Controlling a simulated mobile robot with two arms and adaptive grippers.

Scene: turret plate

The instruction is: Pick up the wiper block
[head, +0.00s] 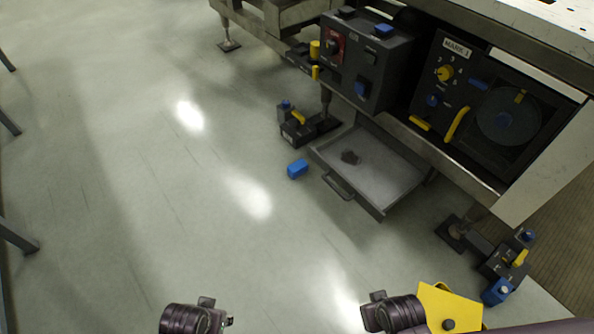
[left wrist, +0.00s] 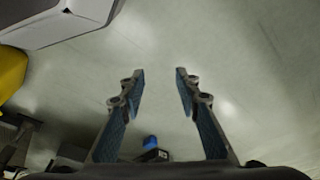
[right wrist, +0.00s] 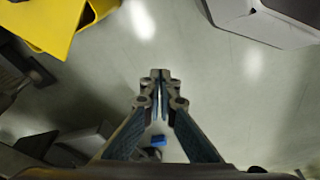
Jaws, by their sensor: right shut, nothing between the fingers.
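A small blue block (head: 297,169), which looks like the wiper block, lies on the floor just left of the open grey drawer. A blue block (right wrist: 158,141) also shows low between the fingers in the right wrist view, well beyond them. My right gripper (right wrist: 160,75) is shut and empty, its fingertips together. My left gripper (left wrist: 160,73) is open and empty, its fingers wide apart above bare floor. A blue piece (left wrist: 150,142) shows low in the left wrist view; I cannot tell if it is the same block. Both arms are at the bottom of the head view, far from the block.
The open drawer (head: 376,196) holds a dark lump and juts from under the bench with control panels (head: 368,65). A dark device (head: 305,128) with blue and yellow parts stands behind the block. A yellow angular piece (head: 450,300) is beside my right arm.

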